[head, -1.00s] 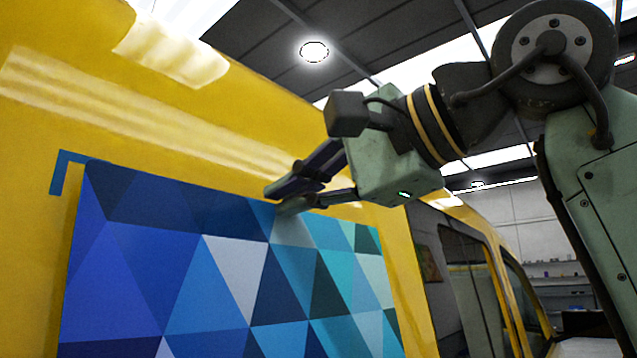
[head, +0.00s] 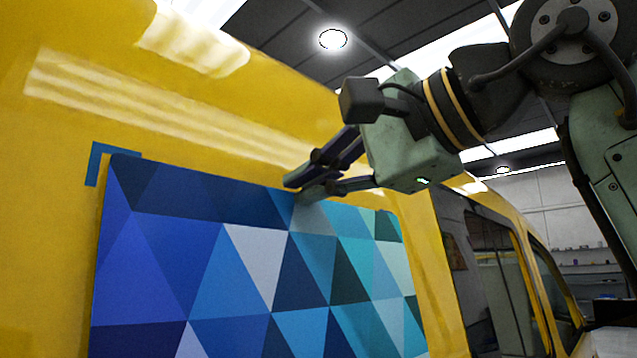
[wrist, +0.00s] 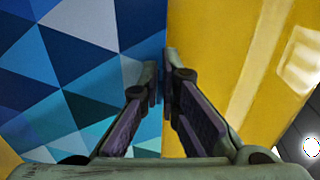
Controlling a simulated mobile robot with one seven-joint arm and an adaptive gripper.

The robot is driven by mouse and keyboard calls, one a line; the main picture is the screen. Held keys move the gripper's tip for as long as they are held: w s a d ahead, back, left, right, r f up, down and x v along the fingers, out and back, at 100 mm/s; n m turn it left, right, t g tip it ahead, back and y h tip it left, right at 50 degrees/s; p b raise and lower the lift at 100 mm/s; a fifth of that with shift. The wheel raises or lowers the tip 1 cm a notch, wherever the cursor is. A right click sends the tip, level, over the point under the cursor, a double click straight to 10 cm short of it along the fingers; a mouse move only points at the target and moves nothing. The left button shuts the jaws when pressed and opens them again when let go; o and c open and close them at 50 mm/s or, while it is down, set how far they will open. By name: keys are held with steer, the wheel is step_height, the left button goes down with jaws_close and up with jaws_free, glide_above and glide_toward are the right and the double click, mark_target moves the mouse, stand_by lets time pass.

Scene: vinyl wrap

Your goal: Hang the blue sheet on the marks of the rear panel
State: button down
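The blue sheet (head: 240,255), patterned with blue, teal and pale triangles, hangs in front of the yellow rear panel (head: 60,200) in the head view. Its lower edge is out of frame. A blue corner mark (head: 95,163) shows on the panel at the sheet's top left; the sheet's corner lies slightly right of and below the mark's corner and covers part of it. No other mark is visible. My gripper (head: 300,188) is shut on the sheet's top edge, right of its middle. In the wrist view the fingers (wrist: 161,72) pinch that edge, with the sheet (wrist: 70,60) on the left.
The yellow van body extends above and around the sheet, with windows (head: 500,265) at the right. A shelf with small items (head: 580,260) stands far behind. The panel above the sheet is clear. I cannot tell the gap between sheet and panel.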

steer(key=shift+w+a+f, duration=0.15)
steer(key=shift+w+a, duration=0.3)
stand_by(2.0)
steer(key=c, duration=1.7)
jaws_free()
steer(key=v, duration=1.2)
